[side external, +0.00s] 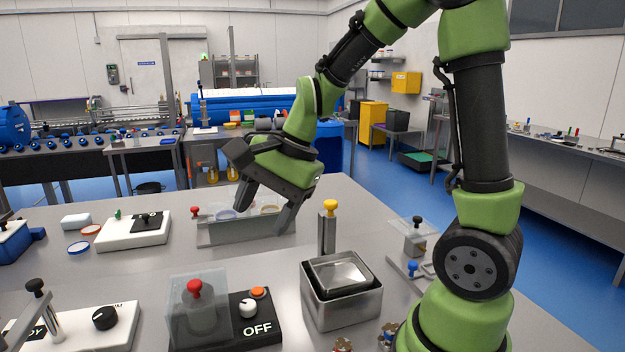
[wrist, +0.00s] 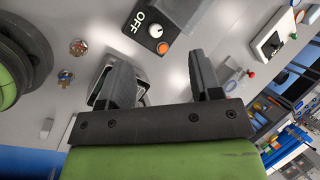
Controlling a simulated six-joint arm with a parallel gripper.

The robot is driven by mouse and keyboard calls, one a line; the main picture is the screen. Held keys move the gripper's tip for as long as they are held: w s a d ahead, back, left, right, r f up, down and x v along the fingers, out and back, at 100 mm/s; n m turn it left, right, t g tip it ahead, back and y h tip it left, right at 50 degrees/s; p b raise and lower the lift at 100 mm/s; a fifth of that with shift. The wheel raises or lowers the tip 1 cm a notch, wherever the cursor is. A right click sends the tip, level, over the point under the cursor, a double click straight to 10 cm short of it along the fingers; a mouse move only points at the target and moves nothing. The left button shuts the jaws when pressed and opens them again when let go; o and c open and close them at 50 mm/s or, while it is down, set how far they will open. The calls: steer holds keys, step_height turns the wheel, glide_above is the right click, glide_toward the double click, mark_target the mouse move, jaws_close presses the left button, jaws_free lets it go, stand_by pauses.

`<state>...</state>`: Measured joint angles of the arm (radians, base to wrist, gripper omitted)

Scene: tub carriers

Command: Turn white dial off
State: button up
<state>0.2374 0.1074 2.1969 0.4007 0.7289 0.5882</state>
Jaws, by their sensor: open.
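The white dial (side external: 248,308) sits on a black box (side external: 232,330) marked OFF in white, beside an orange button (side external: 258,292). In the wrist view the white dial (wrist: 156,31) shows beyond the fingertips, with the orange button (wrist: 164,46) next to it. Where the dial points is too small to tell. My gripper (side external: 264,214) is open and empty. It hangs behind and above the dial, over the tub carrier, and touches neither the dial nor its box. In the wrist view my gripper (wrist: 155,62) has its fingers wide apart.
A clear cover (side external: 200,310) with a red knob stands left of the dial. A metal tin (side external: 342,305) stands right of it, near a post with a yellow knob (side external: 330,206). A black dial (side external: 105,318) is at the front left. The grey tub carrier (side external: 228,234) is behind.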

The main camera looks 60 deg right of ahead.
steer(key=s+a+r+n+t, duration=0.2)
steer(key=s+a+r+n, duration=0.1)
steer(key=s+r+n, duration=0.4)
steer(key=shift+s+a+n+h, duration=0.2)
steer(key=shift+s+n+h, duration=0.2)
steer(key=shift+s+n, duration=0.85)
steer(key=shift+w+f, duration=0.1)
steer(key=shift+w, duration=0.05)
steer(key=m+g+y, duration=0.1)
steer(key=m+g, duration=0.2)
steer(key=m, duration=1.5)
glide_above(247, 303)
steer(key=s+d, duration=0.3)
step_height(247, 303, down, 18)
steer(key=x, duration=1)
steer(key=shift+c, duration=0.4)
